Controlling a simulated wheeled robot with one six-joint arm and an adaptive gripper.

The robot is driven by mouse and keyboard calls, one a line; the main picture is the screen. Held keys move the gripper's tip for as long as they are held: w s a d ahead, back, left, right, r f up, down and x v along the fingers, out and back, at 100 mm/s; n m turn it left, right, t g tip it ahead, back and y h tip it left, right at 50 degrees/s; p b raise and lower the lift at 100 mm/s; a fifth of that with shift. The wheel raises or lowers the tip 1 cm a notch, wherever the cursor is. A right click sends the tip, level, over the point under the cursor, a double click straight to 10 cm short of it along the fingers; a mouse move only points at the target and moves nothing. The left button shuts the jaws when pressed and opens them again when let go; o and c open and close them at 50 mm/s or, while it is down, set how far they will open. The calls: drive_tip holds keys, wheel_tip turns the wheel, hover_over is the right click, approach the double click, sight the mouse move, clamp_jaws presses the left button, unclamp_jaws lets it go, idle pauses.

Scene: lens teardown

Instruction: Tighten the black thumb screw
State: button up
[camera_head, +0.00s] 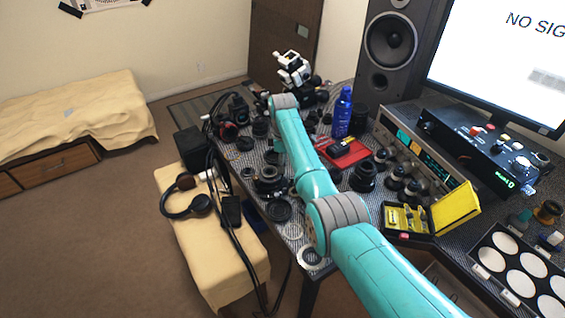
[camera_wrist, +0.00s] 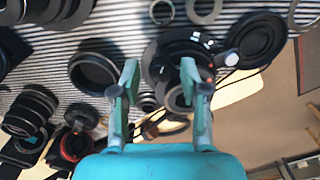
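I cannot single out the black thumb screw in either view; several small dark parts lie close together. In the wrist view, my gripper (camera_wrist: 160,76) is open, with its two teal fingers well apart and no thing visibly held. A black lens assembly (camera_wrist: 182,46) with white markings and a red mark lies at and behind the right finger, which hides part of it. A black ring-shaped part (camera_wrist: 96,68) lies beside the left finger. In the head view my arm hides the gripper. A black lens assembly (camera_head: 269,181) stands near the table's left edge.
The patterned table (camera_head: 301,228) is crowded with lens parts. A red tray (camera_head: 355,157), a blue bottle (camera_head: 343,112) and a yellow open case (camera_head: 455,207) stand to the right of my arm. A beige bench (camera_head: 207,245) with headphones (camera_head: 200,205) stands at the left.

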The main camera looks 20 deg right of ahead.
wheel_tip(320, 180, up, 12)
idle(0.8)
wheel_tip(320, 180, down, 12)
drive_tip(key=n, duration=0.7)
idle(0.6)
clamp_jaws()
